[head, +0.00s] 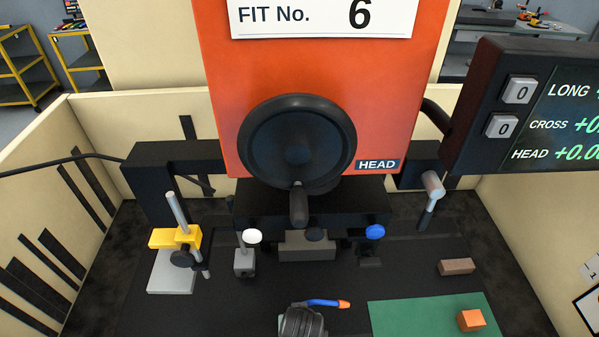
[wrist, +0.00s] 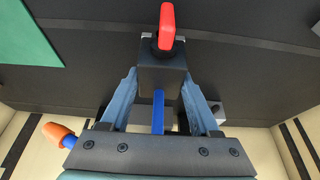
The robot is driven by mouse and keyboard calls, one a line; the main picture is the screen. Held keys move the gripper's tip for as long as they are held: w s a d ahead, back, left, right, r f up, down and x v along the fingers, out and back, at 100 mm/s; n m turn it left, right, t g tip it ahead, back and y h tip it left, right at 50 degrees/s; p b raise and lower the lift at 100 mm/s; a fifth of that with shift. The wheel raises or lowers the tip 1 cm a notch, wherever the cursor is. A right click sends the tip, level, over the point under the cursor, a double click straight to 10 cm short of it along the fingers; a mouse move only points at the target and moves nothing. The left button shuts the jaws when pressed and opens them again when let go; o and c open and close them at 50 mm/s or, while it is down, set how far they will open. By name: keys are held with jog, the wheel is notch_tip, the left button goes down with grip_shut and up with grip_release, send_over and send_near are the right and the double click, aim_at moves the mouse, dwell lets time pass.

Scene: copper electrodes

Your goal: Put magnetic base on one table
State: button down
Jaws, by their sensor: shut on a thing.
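In the wrist view, my gripper (wrist: 161,82) has its two blue-grey fingers on either side of a dark grey block with a red knob (wrist: 166,28), which looks like the magnetic base (wrist: 163,62). The gripper is shut on it. A blue strip shows between the fingers behind the block. In the head view, the dark end of my arm (head: 303,322) is at the bottom edge, and the fingers and held block are hidden. The dark machine table (head: 200,318) lies around it; I cannot tell whether the base touches it.
A blue hose-like piece with an orange tip (head: 343,304) is beside my arm. A green mat (head: 400,318) bears an orange block (head: 470,320); a brown block (head: 457,267) lies behind. White-knobbed (head: 245,262) and blue-knobbed (head: 372,240) pieces stand ahead, a yellow-clamped stand (head: 172,275) left.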

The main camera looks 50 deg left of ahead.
jog(key=shift+w+a+f, duration=0.1)
jog(key=shift+f, duration=0.95)
jog(key=shift+f, duration=0.1)
jog(key=shift+f, duration=0.15)
jog(key=shift+c, duration=0.6)
grip_release()
jog(key=shift+d+r, duration=0.25)
jog(key=shift+r, duration=0.4)
jog(key=v, duration=1.1)
jog(key=shift+s, duration=0.3)
